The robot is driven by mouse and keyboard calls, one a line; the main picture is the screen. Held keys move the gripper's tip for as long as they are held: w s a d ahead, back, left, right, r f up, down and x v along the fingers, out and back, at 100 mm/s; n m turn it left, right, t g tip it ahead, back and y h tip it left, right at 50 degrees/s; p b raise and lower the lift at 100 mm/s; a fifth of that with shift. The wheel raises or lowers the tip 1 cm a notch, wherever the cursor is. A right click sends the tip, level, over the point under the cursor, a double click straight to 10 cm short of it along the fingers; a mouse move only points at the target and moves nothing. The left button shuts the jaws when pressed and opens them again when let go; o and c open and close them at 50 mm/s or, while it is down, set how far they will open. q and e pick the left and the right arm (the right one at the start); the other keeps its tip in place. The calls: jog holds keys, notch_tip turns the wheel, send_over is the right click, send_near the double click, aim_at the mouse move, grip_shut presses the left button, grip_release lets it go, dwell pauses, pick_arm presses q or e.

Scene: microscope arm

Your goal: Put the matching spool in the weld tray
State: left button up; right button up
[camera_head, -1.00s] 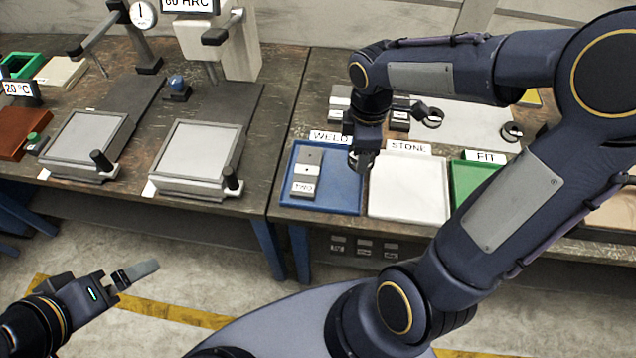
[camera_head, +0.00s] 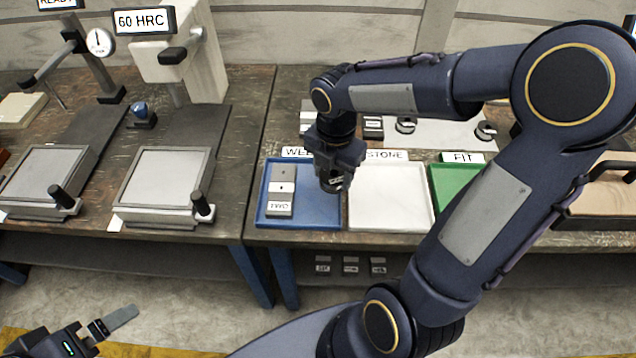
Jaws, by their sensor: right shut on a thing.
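My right gripper (camera_head: 334,176) is shut on a small dark and silvery spool (camera_head: 335,184), mostly hidden by the fingers. It hangs over the right part of the blue weld tray (camera_head: 320,215); I cannot tell whether the spool touches the tray. A grey block with a white label (camera_head: 282,190) lies in the tray's left part. Two other dark ring-shaped spools, one on the left (camera_head: 405,125) and one on the right (camera_head: 486,131), stand on a pale sheet behind the trays. My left gripper (camera_head: 104,328) is low at the left, with a grey flat strip at its tip.
The white STONE tray (camera_head: 390,200) and green FIT tray (camera_head: 445,187) stand right of the weld tray. Grey blocks (camera_head: 373,127) sit behind. A 60 HRC tester (camera_head: 165,50) and grey plates (camera_head: 165,178) occupy the left bench.

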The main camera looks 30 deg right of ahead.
send_over(319, 194)
jog(key=f, duration=0.5)
jog(key=shift+s, duration=0.2)
jog(key=shift+w+f, duration=0.15)
jog(key=shift+f, duration=1.45)
jog(key=shift+f+b, duration=0.15)
jog(key=shift+b, duration=0.2)
jog(key=o, duration=0.8)
